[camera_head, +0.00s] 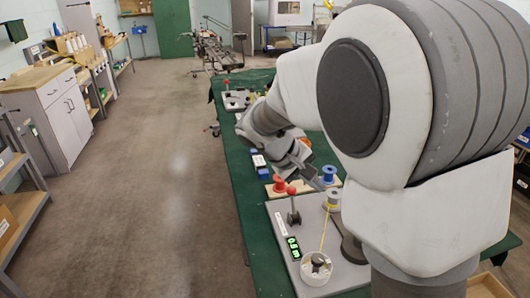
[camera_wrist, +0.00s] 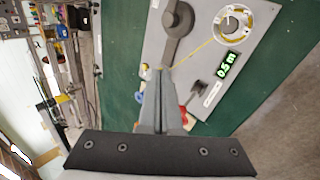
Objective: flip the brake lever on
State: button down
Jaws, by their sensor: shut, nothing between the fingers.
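The brake lever (camera_head: 294,205), a dark stick with a red ball knob, stands upright on the grey plate (camera_head: 278,208) on the green-covered table. In the wrist view the dark lever (camera_wrist: 198,94) is right of my fingers, with red partly hidden behind the fingers. My gripper (camera_wrist: 160,72) is shut and empty, above the plate's edge and apart from the lever as far as I can tell. In the head view my gripper (camera_head: 318,184) is just right of and beyond the lever, near the spools.
A green display (camera_head: 293,248) reads about 0.5 m. A dark arm with a disc (camera_wrist: 178,22) lies on the plate.

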aim_at(293, 205)
jog(key=w+a+f+n+t+h+b, duration=0.4)
jog(key=w+a+f+n+t, duration=0.3)
jog(key=w+a+f, duration=0.7)
notch_tip(293, 205, down, 3)
jog(key=shift+w+f+t+h+b, duration=0.1)
jog(key=shift+w+t+h+b, duration=0.25)
jog(key=shift+w+h, duration=0.45)
jog(key=shift+w+a, duration=0.1)
jog(key=x, duration=0.9)
jog(key=shift+w+f, duration=0.1)
jog(key=shift+f, duration=0.05)
jog(key=shift+d, duration=0.55)
jog(key=shift+s+d+r, duration=0.2)
jog(key=shift+s, duration=0.3)
jog(key=shift+s+d+r, duration=0.15)
jog(key=shift+s+r, duration=0.05)
jog(key=shift+s, duration=0.3)
jog(key=shift+s+d+r, duration=0.2)
jog(key=shift+s, duration=0.35)
jog(key=shift+s+a+b, duration=0.1)
jog(key=shift+b, duration=0.45)
